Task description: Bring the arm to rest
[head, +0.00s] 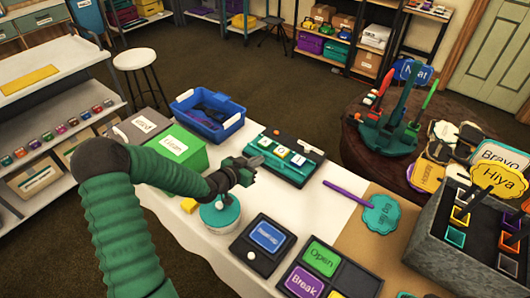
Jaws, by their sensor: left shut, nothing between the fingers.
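My left arm comes in from the lower left in a green ribbed sleeve. My left gripper (250,163) is shut and empty. In the picture it shows just above a round teal-topped tin (220,212) and beside a green-and-black device with small white tiles (290,157). Whether it touches either one I cannot tell. My right gripper is not in view.
A white-covered table (327,204) holds a blue bin (207,113), a green box (178,150), a dark box with a blue panel (266,238) and a teal paddle sign (381,214). A grey crate of signs (465,245) stands at right. A white stool (135,59) is behind.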

